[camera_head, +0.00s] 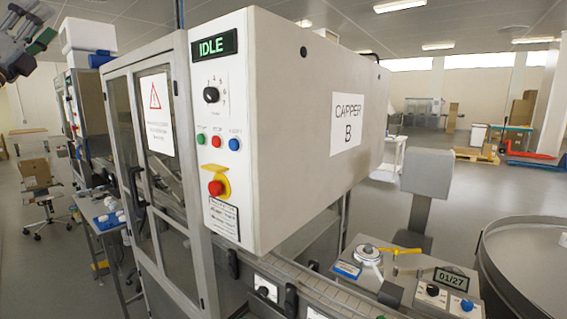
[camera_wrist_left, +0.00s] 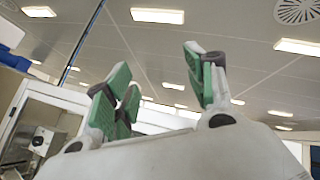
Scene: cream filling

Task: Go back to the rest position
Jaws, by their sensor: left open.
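My left gripper (camera_head: 28,42) is raised at the top left corner of the head view, partly cut off by the frame edge. In the left wrist view my left gripper (camera_wrist_left: 163,85) shows its green-padded fingers spread apart with nothing between them, against the ceiling. It is apart from the machines. My right gripper is in neither view. The capper machine (camera_head: 285,125) fills the middle of the head view, labelled CAPPER B, with an IDLE display (camera_head: 215,48), a dial and several buttons on its narrow front panel.
A glazed machine door (camera_head: 118,150) stands left of the panel. A side table (camera_head: 103,222) with small items is at the lower left. A control box with a 01/27 display (camera_head: 451,280) and a large round metal tub (camera_head: 520,270) stand at the lower right.

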